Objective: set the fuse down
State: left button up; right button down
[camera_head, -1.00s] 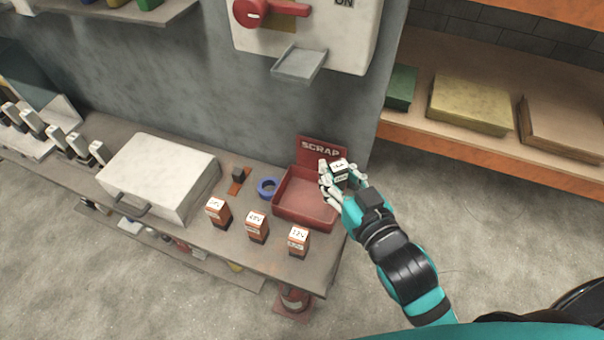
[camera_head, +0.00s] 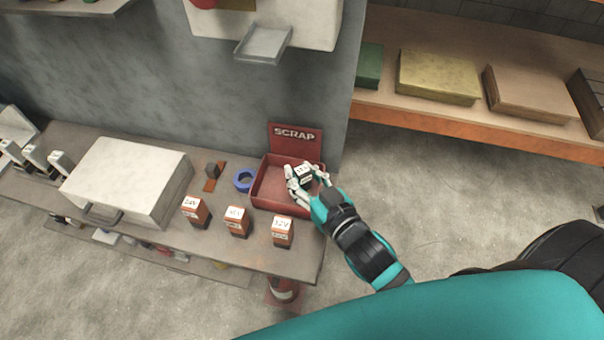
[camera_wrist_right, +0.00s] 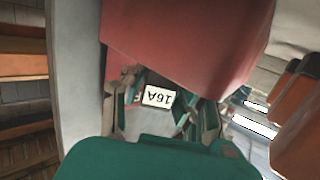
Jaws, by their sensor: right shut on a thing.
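My right gripper (camera_head: 307,181) is shut on a dark fuse (camera_head: 304,174) with a white label on top. In the right wrist view the fuse's label (camera_wrist_right: 158,97) reads 16A, between the fingers. In the head view the gripper and fuse are over the right part of the red scrap tray (camera_head: 268,187), near its right wall. I cannot tell whether the fuse touches the tray floor. The tray's red wall (camera_wrist_right: 190,40) fills the upper middle of the right wrist view. My left gripper is not in view.
A shelf with boxes (camera_head: 437,77) is at the back right.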

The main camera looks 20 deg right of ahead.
jog(key=shift+f, duration=0.2)
jog(key=c, duration=1.3)
grip_release()
jog(key=shift+r, duration=0.1)
jog(key=shift+o, duration=1.3)
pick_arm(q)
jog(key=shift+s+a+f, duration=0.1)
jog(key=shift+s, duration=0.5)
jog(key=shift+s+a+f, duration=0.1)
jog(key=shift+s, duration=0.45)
pick_arm(e)
jog(key=shift+r, duration=0.2)
jog(key=shift+s+f, duration=0.1)
jog(key=shift+s, duration=0.25)
pick_arm(q)
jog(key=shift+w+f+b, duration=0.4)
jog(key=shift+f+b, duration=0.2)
jog(key=shift+b, duration=0.1)
pick_arm(e)
jog(key=v, duration=1.1)
jog(key=shift+s, duration=0.15)
